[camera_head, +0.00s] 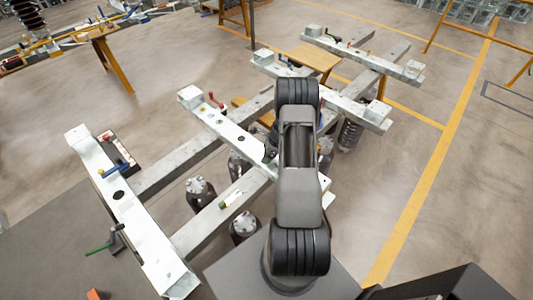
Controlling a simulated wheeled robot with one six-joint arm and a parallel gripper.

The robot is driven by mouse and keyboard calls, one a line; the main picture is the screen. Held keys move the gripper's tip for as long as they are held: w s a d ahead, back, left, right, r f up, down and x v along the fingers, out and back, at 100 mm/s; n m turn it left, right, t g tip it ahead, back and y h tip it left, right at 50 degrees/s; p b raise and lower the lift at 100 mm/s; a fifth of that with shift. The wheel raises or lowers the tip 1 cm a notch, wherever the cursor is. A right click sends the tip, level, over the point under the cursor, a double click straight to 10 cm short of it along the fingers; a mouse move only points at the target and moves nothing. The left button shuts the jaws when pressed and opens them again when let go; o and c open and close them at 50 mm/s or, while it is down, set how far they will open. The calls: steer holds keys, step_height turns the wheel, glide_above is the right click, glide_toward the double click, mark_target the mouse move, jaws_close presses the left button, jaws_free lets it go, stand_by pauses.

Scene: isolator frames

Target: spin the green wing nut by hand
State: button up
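No wing nut can be made out for certain. A green rod-like piece (98,249) sticks out at the left edge of the nearest pale steel beam (128,212), beside a grey bracket (117,238). A small green-ended piece (224,204) lies on a grey cross beam in the middle. Both are too small to tell whether either is the wing nut. My arm (299,180) stands upright in the right half of the picture and covers part of the frame behind it. My gripper is not visible.
Grey-topped cylinders (199,188) stand under the cross beams. A second beam (222,125) lies behind. Wooden tables stand farther back. Open floor (430,210) is at right, marked with yellow lines.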

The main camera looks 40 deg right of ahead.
steer(key=shift+r, duration=0.1)
steer(key=b+v, duration=0.1)
steer(key=v, duration=1.2)
steer(key=shift+r, duration=0.35)
